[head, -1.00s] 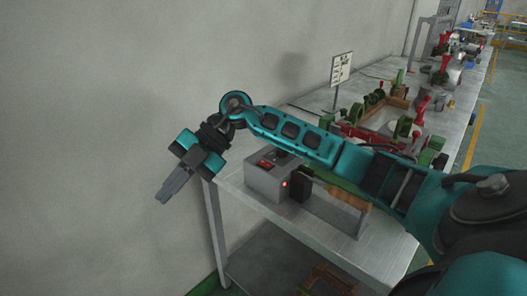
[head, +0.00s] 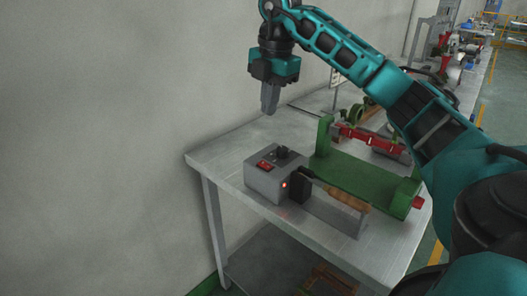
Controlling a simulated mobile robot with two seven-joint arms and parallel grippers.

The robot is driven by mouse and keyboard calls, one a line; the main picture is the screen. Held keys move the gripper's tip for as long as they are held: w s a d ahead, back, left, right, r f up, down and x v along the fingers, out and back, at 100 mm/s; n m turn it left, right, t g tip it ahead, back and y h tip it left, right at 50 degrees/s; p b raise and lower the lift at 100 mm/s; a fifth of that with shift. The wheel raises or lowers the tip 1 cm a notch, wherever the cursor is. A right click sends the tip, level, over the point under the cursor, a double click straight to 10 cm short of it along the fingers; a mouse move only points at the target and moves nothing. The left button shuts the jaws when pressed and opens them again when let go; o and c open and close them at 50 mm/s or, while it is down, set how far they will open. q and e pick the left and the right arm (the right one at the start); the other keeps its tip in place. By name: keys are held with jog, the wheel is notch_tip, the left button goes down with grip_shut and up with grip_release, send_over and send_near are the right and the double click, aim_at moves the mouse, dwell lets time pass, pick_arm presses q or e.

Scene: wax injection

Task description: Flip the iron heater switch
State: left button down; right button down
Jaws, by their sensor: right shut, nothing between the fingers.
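The iron heater (head: 266,183) is a grey box near the left end of the metal table. A red rocker switch (head: 265,165) and a black knob (head: 282,152) sit on its top, and a small red light (head: 284,185) glows on its front. A wooden-handled iron (head: 347,197) rests beside the box on its right, by a black block. My right gripper (head: 269,110) points down, shut and empty, above and behind the heater, apart from it. My left gripper is not in view.
A green fixture (head: 365,180) with upright ends stands right of the heater. Red clamps (head: 362,137) and other tools stand farther along the table (head: 222,156). A sign, partly hidden by my arm, stands behind. The table's left end is bare, near the wall.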

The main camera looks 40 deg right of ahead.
aim_at(262, 163)
jog(key=f, duration=0.4)
jog(key=w+f, duration=0.1)
jog(key=f, duration=0.4)
jog(key=f+b, duration=0.1)
jog(key=f, duration=0.4)
jog(key=shift+w+a, duration=0.15)
jog(key=shift+w, duration=0.2)
